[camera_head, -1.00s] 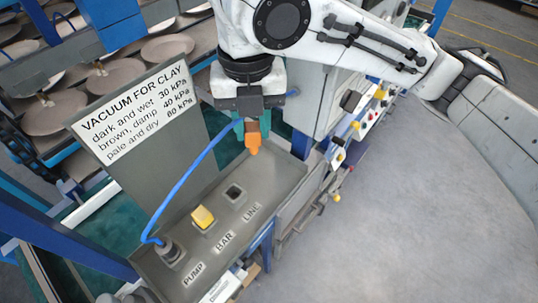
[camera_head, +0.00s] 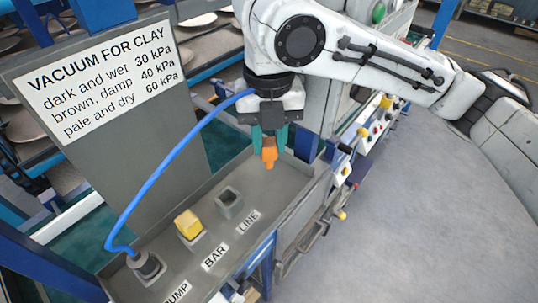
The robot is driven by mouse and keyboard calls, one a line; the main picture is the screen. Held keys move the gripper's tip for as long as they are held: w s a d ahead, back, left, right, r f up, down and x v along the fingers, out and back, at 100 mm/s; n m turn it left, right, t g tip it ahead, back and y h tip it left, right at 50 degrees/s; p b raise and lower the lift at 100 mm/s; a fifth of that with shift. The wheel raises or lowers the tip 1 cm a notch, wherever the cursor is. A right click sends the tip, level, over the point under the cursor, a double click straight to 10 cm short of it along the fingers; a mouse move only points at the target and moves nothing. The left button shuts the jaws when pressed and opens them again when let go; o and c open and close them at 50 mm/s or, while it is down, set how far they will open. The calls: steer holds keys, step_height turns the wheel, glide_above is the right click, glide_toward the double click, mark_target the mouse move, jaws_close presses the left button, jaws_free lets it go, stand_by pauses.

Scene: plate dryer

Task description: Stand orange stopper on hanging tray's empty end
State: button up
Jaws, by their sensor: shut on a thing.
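My gripper (camera_head: 268,140), with teal fingers, points down and is shut on the orange stopper (camera_head: 269,158). The stopper is upright with its narrow end down, over the bare far-right end of the grey tray (camera_head: 286,184). I cannot tell whether its tip touches the tray floor. The upper part of the stopper is hidden between the fingers. The tray has an open, empty square socket (camera_head: 229,201) by the LINE label. A yellow block (camera_head: 189,223) sits at BAR, and a dark plug (camera_head: 147,265) with a blue hose sits at PUMP.
A grey board with a white vacuum sign (camera_head: 100,80) rises behind the tray. The blue hose (camera_head: 165,168) arches from the plug up to near my wrist. Racks with plates (camera_head: 25,124) stand behind. A panel with knobs (camera_head: 368,128) is to the right, with open floor beyond.

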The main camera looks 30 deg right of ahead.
mark_target(269, 142)
steer(key=shift+f+b, duration=1.2)
steer(key=shift+f, duration=0.35)
steer(key=shift+f, duration=0.15)
steer(key=o, duration=1)
step_height(269, 142, up, 12)
steer(key=p, duration=1.1)
